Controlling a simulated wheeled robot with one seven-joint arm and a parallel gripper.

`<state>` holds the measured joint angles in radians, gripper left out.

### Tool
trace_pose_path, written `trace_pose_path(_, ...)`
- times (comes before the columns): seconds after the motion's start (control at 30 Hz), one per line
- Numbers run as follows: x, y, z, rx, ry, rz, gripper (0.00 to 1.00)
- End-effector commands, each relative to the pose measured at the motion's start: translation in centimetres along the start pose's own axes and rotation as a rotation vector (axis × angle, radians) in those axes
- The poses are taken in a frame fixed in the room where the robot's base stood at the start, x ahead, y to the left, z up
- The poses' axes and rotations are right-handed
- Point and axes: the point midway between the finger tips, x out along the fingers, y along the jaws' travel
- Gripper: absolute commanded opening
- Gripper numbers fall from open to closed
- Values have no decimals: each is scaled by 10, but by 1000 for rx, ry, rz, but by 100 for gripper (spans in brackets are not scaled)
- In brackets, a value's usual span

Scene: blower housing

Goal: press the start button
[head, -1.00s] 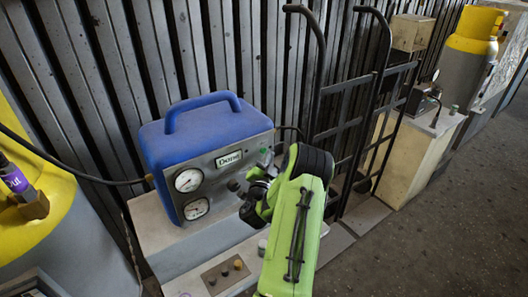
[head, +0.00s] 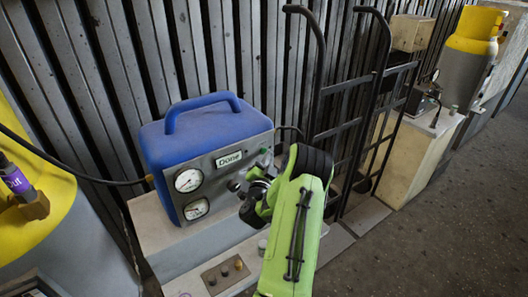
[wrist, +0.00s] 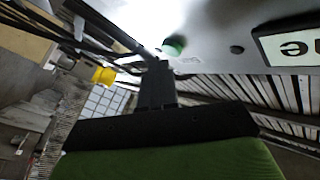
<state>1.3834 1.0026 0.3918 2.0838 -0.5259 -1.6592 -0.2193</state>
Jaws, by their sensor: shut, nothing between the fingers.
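A blue box-shaped unit (head: 205,125) with a carrying handle has a grey front panel with two round gauges and a sign reading "Done" (head: 229,159). A small green button (head: 264,150) is on the panel to the right of the sign. It also shows in the wrist view (wrist: 174,46), with part of the sign (wrist: 292,45). My gripper (head: 266,160) is shut and empty, close in front of the panel's right side. In the wrist view its dark fingertips (wrist: 158,66) are right beside the green button. Whether they touch it I cannot tell.
A dark knob (wrist: 237,49) is on the panel between button and sign. A lower grey box with several small knobs (head: 224,271) stands in front. A black hand truck (head: 345,110) stands to the right. A yellow-and-grey cylinder (head: 60,230) is at left.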

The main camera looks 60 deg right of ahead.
Motion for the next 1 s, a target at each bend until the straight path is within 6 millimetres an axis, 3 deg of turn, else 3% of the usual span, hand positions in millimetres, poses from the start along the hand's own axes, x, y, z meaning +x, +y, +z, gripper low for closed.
trace_pose_path(0.63,6,-5,4,0,0,-1,0)
trace_pose_path(1.0,-1,1,0,-1,0,0,0)
